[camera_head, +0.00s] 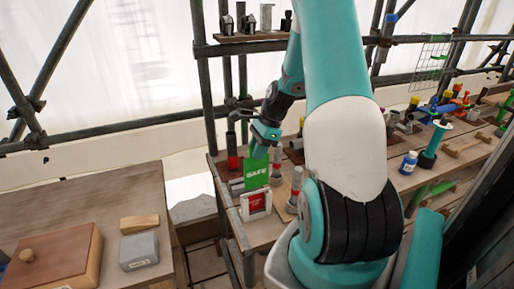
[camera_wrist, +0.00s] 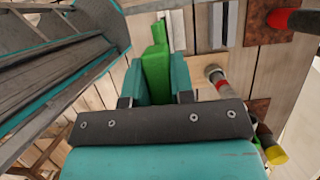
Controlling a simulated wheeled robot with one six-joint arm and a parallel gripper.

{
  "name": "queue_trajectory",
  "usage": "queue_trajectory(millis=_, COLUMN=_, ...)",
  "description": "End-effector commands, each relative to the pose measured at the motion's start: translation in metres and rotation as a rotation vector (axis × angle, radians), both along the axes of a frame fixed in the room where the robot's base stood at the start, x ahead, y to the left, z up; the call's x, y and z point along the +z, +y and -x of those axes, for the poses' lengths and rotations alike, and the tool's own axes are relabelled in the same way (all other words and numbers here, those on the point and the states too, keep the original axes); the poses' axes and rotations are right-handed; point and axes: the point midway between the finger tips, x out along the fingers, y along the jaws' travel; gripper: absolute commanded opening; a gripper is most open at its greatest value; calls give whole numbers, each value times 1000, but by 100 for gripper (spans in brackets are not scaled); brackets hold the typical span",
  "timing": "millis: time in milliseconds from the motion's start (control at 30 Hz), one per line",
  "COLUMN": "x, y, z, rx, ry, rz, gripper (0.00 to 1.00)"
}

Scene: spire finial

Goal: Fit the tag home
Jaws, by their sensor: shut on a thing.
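The green tag (camera_head: 256,174), lettered "SAFE", stands upright in the head view, just above and behind the white holder (camera_head: 246,214). The holder has a red panel (camera_head: 257,202) on its front and stands at the near left end of the wooden bench. I cannot tell whether the tag's lower edge is inside the holder or only behind its top. My gripper (camera_head: 262,149) is shut on the tag's upper part. In the wrist view, the green tag (camera_wrist: 156,68) sits between my two teal fingers (camera_wrist: 161,88). The holder is not clearly seen there.
Red-and-grey cylinders (camera_head: 277,166) stand close right of the tag. A dark cylinder with a red base (camera_head: 232,155) stands behind it. Scaffold poles (camera_head: 206,80) rise behind the bench. A separate table at left holds a brown box (camera_head: 55,258) and a grey block (camera_head: 138,250).

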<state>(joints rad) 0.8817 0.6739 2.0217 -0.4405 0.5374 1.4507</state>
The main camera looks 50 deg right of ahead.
Motion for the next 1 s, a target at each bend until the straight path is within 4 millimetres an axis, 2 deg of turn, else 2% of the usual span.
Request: queue_trajectory(millis=1000, x=-56, y=0, z=0, rx=0, ry=1, rz=0, gripper=0)
